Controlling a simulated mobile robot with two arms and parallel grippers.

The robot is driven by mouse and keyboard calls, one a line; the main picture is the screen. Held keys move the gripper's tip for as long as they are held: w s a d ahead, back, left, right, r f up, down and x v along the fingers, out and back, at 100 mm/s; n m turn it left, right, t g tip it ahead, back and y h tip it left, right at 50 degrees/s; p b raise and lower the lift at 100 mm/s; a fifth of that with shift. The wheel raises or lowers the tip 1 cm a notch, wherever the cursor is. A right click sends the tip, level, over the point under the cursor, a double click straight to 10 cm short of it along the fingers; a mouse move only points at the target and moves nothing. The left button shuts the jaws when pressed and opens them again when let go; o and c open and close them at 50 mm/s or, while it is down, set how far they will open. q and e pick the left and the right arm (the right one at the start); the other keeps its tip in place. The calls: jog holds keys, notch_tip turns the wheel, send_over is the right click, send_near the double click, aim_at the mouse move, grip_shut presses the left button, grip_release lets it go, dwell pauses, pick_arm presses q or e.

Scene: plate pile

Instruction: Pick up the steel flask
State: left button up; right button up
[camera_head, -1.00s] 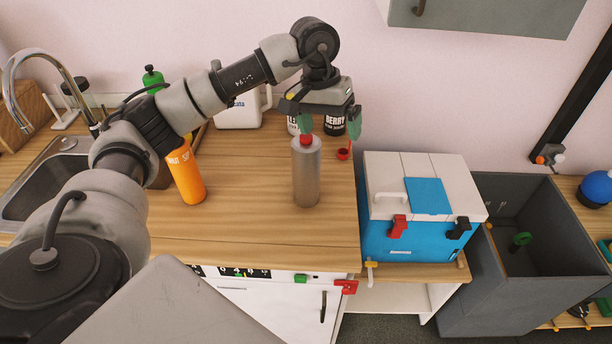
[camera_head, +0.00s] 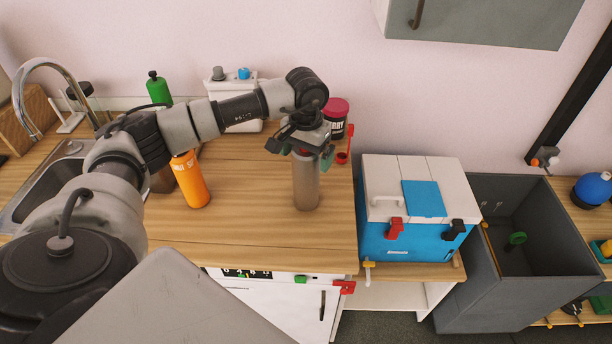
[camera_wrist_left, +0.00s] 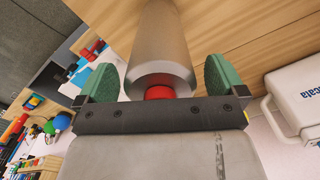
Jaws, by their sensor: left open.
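The steel flask (camera_head: 306,185) stands upright on the wooden counter, near its right end. It is a grey cylinder; its red cap (camera_wrist_left: 160,92) shows in the left wrist view, and my gripper hides its top in the head view. My left gripper (camera_head: 308,154) is over the top of the flask. Its green-padded fingers are open, one on each side of the flask's upper end. In the left wrist view the flask's body (camera_wrist_left: 160,45) lies between the two fingers (camera_wrist_left: 163,80), with visible gaps on both sides. My right gripper is not in view.
An orange bottle (camera_head: 190,180) stands left of the flask. Behind are a green bottle (camera_head: 158,88), a white container (camera_head: 244,125) and a dark jar with a red lid (camera_head: 336,108). A blue and white cooler box (camera_head: 405,241) stands to the right. The counter in front of the flask is clear.

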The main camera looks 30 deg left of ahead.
pick_arm(q)
jog(key=shift+f, duration=0.45)
jog(key=shift+c, duration=0.3)
jog(key=shift+r, duration=0.1)
jog(key=c, duration=1.7)
jog(key=shift+c, duration=0.2)
